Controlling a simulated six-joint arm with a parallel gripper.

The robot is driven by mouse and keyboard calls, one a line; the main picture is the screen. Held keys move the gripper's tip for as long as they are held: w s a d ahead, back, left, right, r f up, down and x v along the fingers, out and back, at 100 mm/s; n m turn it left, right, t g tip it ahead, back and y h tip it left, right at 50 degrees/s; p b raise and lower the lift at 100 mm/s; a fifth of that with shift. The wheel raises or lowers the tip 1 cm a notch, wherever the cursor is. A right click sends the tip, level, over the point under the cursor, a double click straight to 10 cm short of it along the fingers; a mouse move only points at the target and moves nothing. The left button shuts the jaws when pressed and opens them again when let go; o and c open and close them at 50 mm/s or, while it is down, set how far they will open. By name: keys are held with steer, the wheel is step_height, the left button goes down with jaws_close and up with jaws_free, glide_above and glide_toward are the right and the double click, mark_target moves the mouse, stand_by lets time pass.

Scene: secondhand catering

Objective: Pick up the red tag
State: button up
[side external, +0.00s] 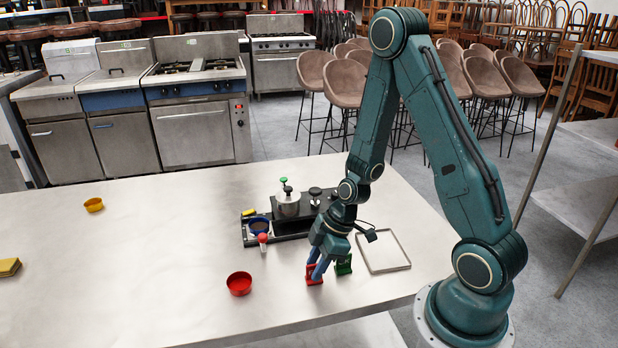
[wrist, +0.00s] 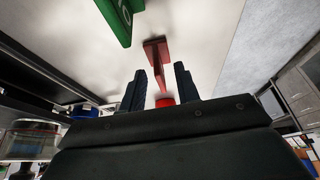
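The red tag (side external: 313,275) stands on the steel table near its front edge, partly hidden by my gripper in the side view. My gripper (side external: 317,268) points down right at it. In the wrist view the red tag (wrist: 155,52) lies just past the fingertips, and its narrow part reaches into the gap between them. My gripper (wrist: 160,80) is open there, with clear space between each blue finger and the tag. I cannot tell how far down the fingers are beside it.
A green tag (side external: 344,266) stands close to the right, also in the wrist view (wrist: 119,20). A red bowl (side external: 239,285) sits to the left. A shallow tray (side external: 383,268) lies at right. The table's left is mostly clear.

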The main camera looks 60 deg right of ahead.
steer(key=shift+x, duration=0.85)
steer(key=shift+c, duration=0.4)
jaws_close()
